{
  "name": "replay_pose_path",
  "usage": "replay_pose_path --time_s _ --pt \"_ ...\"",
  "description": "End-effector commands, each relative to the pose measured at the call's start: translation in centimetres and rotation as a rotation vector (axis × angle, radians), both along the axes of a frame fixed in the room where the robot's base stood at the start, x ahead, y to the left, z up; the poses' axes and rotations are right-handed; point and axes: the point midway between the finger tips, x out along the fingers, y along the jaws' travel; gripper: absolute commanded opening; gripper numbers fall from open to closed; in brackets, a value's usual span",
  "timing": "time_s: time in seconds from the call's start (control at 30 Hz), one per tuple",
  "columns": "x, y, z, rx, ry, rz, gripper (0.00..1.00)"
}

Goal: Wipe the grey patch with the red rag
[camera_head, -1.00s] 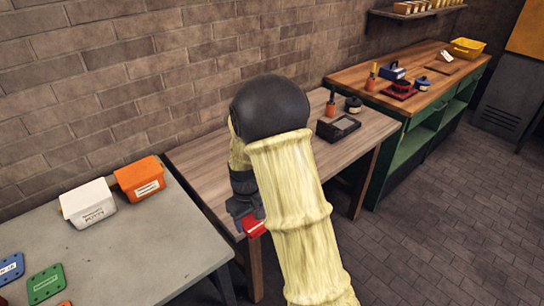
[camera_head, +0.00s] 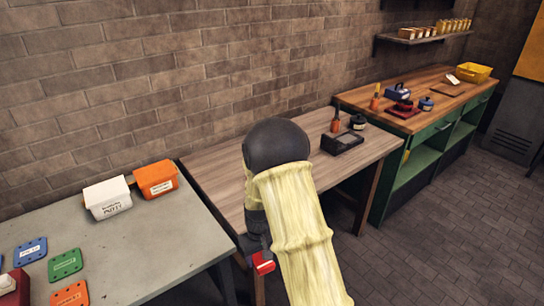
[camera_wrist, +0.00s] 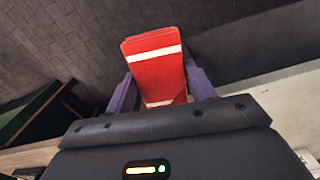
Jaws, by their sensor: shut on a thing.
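The red rag (camera_head: 263,264) is a red block with white stripes, and it also shows in the wrist view (camera_wrist: 154,72). My gripper (camera_head: 258,250) is shut on the rag, which sticks out between the two fingers in the wrist view. In the head view the gripper hangs by the near edge of the wooden table, partly hidden by my arm. The rag appears over the floor, apart from any tabletop. I cannot make out a grey patch on any surface.
The wooden table (camera_head: 215,178) holds a dark tray (camera_head: 342,142). A green workbench (camera_head: 420,167) stands at right. Floor at right is clear.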

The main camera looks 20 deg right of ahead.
Motion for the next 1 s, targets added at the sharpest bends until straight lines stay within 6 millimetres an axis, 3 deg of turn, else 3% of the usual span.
replay_pose_path --time_s 0.6,1.0 --pt "-0.7 -0.2 -9.9 -0.012 0.005 -0.187 0.36" --pt "-0.7 -0.2 -10.1 -0.014 0.002 -0.194 0.36"
